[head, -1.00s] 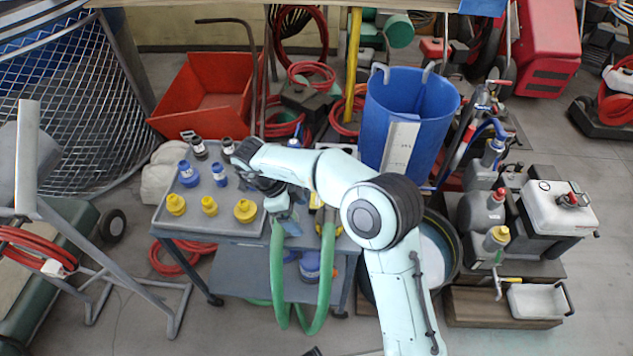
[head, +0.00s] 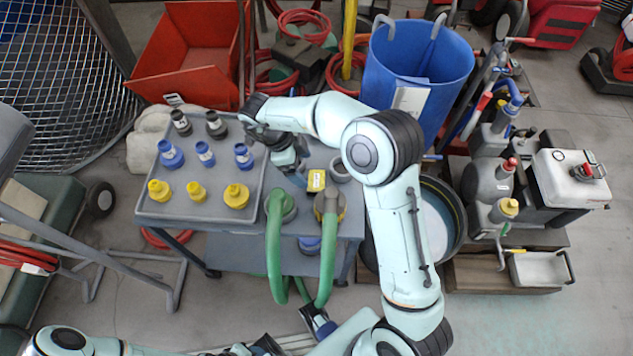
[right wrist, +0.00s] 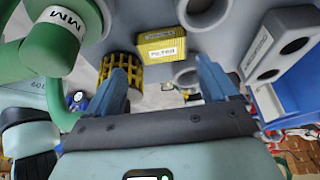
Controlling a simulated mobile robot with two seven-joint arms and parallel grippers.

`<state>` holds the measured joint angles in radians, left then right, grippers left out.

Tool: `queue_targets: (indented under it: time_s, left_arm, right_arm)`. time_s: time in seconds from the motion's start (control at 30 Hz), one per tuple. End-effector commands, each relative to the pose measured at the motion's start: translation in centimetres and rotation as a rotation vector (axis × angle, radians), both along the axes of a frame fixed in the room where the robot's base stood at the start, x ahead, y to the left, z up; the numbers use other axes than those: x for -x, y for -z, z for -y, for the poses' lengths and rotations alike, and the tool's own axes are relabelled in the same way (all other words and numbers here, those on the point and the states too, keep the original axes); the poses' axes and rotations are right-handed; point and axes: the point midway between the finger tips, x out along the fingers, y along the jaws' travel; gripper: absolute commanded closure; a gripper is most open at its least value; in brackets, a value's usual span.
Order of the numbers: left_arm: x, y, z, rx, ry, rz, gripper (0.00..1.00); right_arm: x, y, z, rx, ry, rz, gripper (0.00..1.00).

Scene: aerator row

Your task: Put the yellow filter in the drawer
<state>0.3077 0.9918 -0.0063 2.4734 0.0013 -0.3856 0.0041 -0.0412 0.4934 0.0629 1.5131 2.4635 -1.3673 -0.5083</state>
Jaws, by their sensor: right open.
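The yellow filter (head: 317,180) is a small box on the cart top (head: 350,218). Its labelled face shows in the right wrist view (right wrist: 161,47), beyond my fingers and upside down to me. My right gripper (head: 296,178) hangs over the cart just left of the filter. Its two blue fingers stand apart in the right wrist view (right wrist: 163,85), with nothing held between them; the filter is apart from them. My left gripper (head: 318,325) shows partly at the bottom edge, and its jaws are unclear.
Green hoses (head: 274,245) loop down the cart's front, close to my right gripper. A grey tray (head: 215,215) holds several yellow, blue and black fittings. A tall blue bin (head: 430,70) stands behind the cart.

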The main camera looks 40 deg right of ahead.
Motion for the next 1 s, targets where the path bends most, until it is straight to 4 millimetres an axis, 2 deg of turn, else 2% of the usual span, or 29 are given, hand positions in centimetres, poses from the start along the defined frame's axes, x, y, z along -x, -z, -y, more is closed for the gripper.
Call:
queue_targets:
  time_s: [0.03,0.27,0.6,0.87,0.9,0.97,1.0]
  left_arm:
    - [0.1,0.3,0.0,0.000,0.000,-0.001,0.57]
    - [0.2,0.6,0.0,0.001,0.001,-0.002,0.57]
    - [0.4,1.7,0.0,0.000,0.000,-0.003,0.57]
    - [0.3,1.7,0.0,0.000,0.000,-0.002,0.57]
    - [0.3,1.7,0.0,0.000,0.000,-0.002,0.57]
    - [0.3,1.7,0.0,0.000,0.000,-0.002,0.57]
    - [0.3,1.7,0.0,0.000,0.000,-0.002,0.57]
  right_arm:
    - [0.3,0.9,0.3,0.001,0.000,-0.002,0.14]
    - [0.7,2.4,0.9,0.001,0.001,0.000,0.14]
    - [2.0,6.3,2.6,0.001,-0.001,-0.002,0.14]
    - [2.0,6.6,2.7,-0.001,-0.001,0.000,0.14]
    - [2.0,6.6,2.7,-0.001,0.000,0.001,0.17]
    - [2.0,6.6,2.7,-0.001,0.000,0.001,0.37]
    - [2.0,6.6,2.7,-0.001,0.000,0.001,0.50]
